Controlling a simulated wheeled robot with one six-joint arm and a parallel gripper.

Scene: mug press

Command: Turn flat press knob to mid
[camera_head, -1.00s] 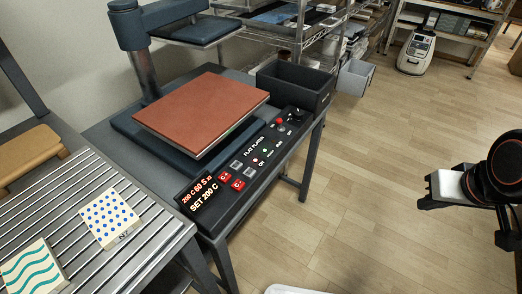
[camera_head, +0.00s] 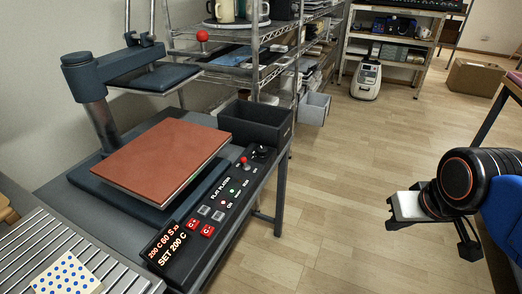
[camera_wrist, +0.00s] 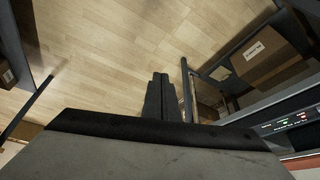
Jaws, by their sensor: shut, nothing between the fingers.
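The flat press stands at left with a brick-red platen (camera_head: 165,158) on a dark blue base. A black round knob (camera_head: 262,152) sits near the panel's far end, beside a red button (camera_head: 244,161). Its exact pointer position is too small to read. My gripper (camera_head: 392,208) is at right over the open floor, well apart from the panel. It is shut and empty; the wrist view shows its dark fingers (camera_wrist: 158,82) together.
A black bin (camera_head: 256,122) stands behind the panel's far end. A wire shelf (camera_head: 240,62) with mugs is behind the press, and a slatted metal table (camera_head: 75,258) is at lower left. Wood floor between the press and my arm is clear. Cartons (camera_wrist: 262,55) show in the wrist view.

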